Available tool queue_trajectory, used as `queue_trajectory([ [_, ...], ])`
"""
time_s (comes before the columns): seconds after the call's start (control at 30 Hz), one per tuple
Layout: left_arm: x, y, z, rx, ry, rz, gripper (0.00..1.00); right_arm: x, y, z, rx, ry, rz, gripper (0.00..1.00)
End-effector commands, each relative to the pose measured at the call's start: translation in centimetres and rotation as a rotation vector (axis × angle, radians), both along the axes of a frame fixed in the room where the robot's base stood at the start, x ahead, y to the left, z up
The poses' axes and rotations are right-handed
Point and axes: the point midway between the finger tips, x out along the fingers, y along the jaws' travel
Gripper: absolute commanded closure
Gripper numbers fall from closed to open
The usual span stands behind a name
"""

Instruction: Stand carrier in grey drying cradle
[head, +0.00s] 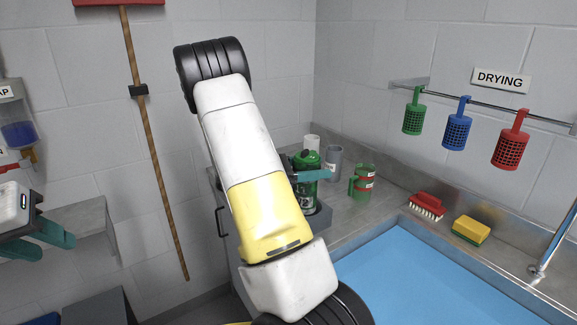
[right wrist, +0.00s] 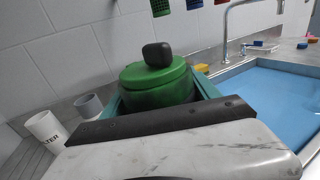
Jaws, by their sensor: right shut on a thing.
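The carrier is a green cylinder with a black knob on top (head: 307,158); it stands about upright behind my right arm in the head view. In the right wrist view its green top (right wrist: 156,80) sits between teal fingers. My right gripper (head: 306,174) is shut on it. A dark grey holder (head: 319,222), perhaps the drying cradle, shows around or just below the carrier's foot. My arm hides much of it, so I cannot tell whether the carrier rests in it. My left gripper (head: 58,246) is open and empty at the far left.
A grey cup (head: 333,163), a white cup (head: 312,143) and a green mug (head: 362,183) stand on the counter close by. A red brush (head: 427,206) and yellow sponge (head: 471,230) lie by the blue basin (head: 430,280). Coloured baskets hang below the DRYING sign (head: 501,80).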

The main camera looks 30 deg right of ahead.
Motion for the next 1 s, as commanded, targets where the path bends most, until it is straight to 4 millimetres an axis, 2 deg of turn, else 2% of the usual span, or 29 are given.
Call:
queue_trajectory([
  [0.13, 0.0, 0.0, 0.0, 0.0, 0.0, 0.0, 0.64, 0.0, 0.0, -0.2, 0.005, -0.002, 0.001, 1.0],
  [0.17, 0.0, 0.0, 0.0, 0.0, 0.0, 0.0, 0.64, 0.0, 0.0, -0.2, 0.006, -0.001, 0.001, 0.24],
  [0.23, 0.0, 0.0, 0.0, 0.0, 0.0, 0.0, 0.64, 0.0, 0.0, -0.2, 0.006, -0.001, 0.001, 0.1],
  [0.53, 0.0, 0.0, 0.0, 0.0, 0.0, 0.0, 0.64, 0.0, 0.0, -0.1, 0.005, -0.001, 0.001, 0.08],
  [0.67, 0.0, 0.0, 0.0, 0.0, 0.0, 0.0, 0.64, 0.3, 0.7, -0.1, 0.005, -0.002, 0.003, 0.08],
  [0.77, 0.0, 0.0, 0.0, 0.0, 0.0, 0.0, 0.64, 0.8, 2.1, -0.1, 0.005, -0.002, 0.005, 0.08],
  [1.0, 0.0, 0.0, 0.0, 0.0, 0.0, 0.0, 0.64, 2.3, 7.0, -0.1, 0.004, -0.002, 0.005, 0.08],
])
